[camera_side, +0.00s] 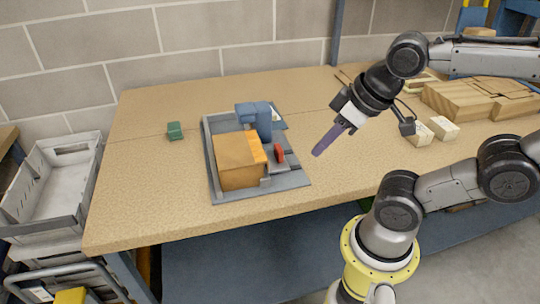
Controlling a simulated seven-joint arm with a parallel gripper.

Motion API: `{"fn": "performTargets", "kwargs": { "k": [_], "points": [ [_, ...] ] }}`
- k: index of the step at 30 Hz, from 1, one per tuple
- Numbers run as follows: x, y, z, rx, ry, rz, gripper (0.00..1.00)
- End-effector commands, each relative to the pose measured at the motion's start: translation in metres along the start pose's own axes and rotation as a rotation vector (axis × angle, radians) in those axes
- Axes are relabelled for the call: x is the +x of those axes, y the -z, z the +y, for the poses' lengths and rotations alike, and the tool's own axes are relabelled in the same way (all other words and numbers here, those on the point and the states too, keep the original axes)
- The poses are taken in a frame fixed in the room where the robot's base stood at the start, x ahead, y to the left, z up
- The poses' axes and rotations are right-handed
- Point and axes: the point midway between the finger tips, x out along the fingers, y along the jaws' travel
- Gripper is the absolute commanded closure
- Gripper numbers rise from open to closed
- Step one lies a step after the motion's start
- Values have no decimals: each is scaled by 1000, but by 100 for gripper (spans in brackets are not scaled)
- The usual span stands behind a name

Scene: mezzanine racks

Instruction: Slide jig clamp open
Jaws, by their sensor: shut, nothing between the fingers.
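The jig (222,194) is a grey tray-like plate with a low rim, lying on the wooden workbench left of centre. An orange-brown wooden block (237,165) sits in it. A blue clamp body (261,121) stands at the back of the jig, behind the block. A small red part (279,153) is at the block's right side, on or beside a grey rail; I cannot tell whether it touches the block. My gripper (318,153) is above the bench to the right of the jig, tilted down to the left, shut and empty, apart from the red part.
A small green block (175,131) lies left of the jig. Wooden blocks (470,98) and small pale blocks (442,127) are at the right of the bench (140,210). A grey bin (55,185) stands off the bench's left side. The front left bench top is clear.

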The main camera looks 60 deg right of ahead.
Motion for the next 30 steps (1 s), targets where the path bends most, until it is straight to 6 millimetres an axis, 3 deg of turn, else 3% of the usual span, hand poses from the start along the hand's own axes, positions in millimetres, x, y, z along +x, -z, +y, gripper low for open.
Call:
{"fn": "performTargets", "kwargs": {
  "k": [6,11,15,23,30],
  "points": [
    [0,0,0,0,0,0,98],
    [-1,-2,0,42,0,-11,69],
    [-15,23,2,161,-8,-28,48],
    [-6,82,27,414,-72,-165,48],
    [36,129,73,636,-146,-319,48]
  ]
}}
